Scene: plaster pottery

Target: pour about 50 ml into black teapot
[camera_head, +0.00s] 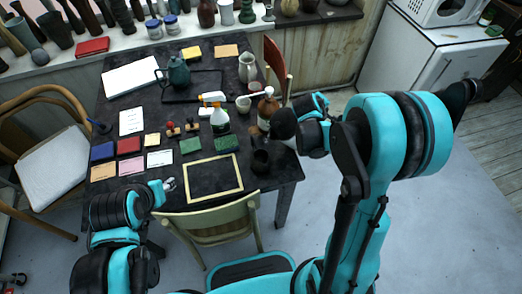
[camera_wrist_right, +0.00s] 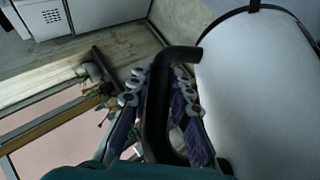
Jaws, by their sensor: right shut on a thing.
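The dark teapot (camera_head: 179,73), with a bluish tint, stands upright at the back of the black table (camera_head: 105,115) in the head view. In the right wrist view, my right gripper (camera_wrist_right: 160,95) is shut on the curved black handle (camera_wrist_right: 157,105) of a large white vessel (camera_wrist_right: 255,90). That vessel looks like a kettle; its spout and contents are hidden.
A white-and-green bottle (camera_head: 220,121), a brown bottle (camera_head: 267,104), a pale jug (camera_head: 247,67) and a dark cup (camera_head: 261,161) stand on the table. A framed black board (camera_head: 213,180) lies at the front. A chair (camera_head: 212,222) stands before it.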

